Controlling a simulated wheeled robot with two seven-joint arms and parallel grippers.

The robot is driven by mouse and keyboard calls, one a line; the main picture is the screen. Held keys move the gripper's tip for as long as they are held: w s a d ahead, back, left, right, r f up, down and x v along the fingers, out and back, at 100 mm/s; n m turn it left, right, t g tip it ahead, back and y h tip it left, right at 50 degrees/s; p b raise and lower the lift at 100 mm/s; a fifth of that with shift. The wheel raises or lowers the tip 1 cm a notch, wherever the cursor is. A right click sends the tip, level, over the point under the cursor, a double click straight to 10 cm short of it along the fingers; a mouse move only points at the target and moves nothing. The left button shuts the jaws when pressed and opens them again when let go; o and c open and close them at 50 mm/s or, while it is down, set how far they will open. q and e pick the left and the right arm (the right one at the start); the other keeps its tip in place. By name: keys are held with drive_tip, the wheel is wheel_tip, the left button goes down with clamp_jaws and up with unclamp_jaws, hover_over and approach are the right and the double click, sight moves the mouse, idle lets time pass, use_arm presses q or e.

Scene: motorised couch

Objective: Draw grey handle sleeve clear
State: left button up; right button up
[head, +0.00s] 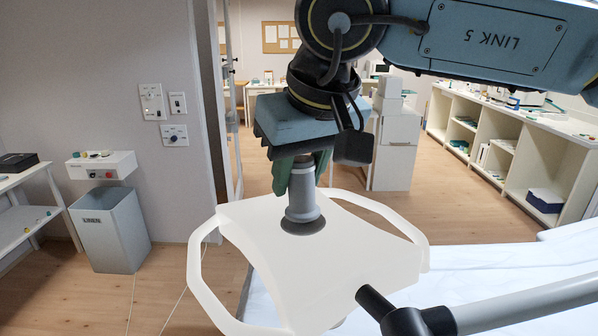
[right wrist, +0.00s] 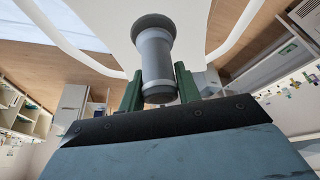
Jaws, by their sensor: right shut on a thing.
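The grey handle sleeve (head: 303,203) is a ribbed cylinder with a wide dark flange at its lower end. It stands upright at the middle of a white lamp-like head (head: 350,250) with looped side rails. My right gripper (head: 304,176) comes from above, its green fingers shut on the sleeve's upper part. In the right wrist view the sleeve (right wrist: 153,55) sits between the two green fingers (right wrist: 158,80), its dark flange towards the white head. I cannot tell whether the flange touches the head. What is inside the sleeve is hidden. My left gripper is not in view.
A grey support arm (head: 520,305) with a black joint meets the white head at lower right. A white-covered couch (head: 480,270) lies below. A wall edge (head: 205,100) and a grey bin (head: 110,230) stand left. Shelves (head: 520,150) line the right.

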drive_tip(key=shift+w+a+r+p, duration=0.1)
drive_tip(key=shift+w+r+p, duration=0.05)
drive_tip(key=shift+r+p, duration=1.55)
drive_tip(key=shift+w+a+r+p, duration=0.1)
drive_tip(key=shift+r+p, duration=1.25)
drive_tip(key=shift+r, duration=0.6)
wheel_tip(320, 180, up, 5)
drive_tip(key=p, duration=0.4)
drive_tip(key=shift+f, duration=0.2)
drive_tip(key=shift+r+p, duration=0.3)
drive_tip(key=shift+r, duration=0.85)
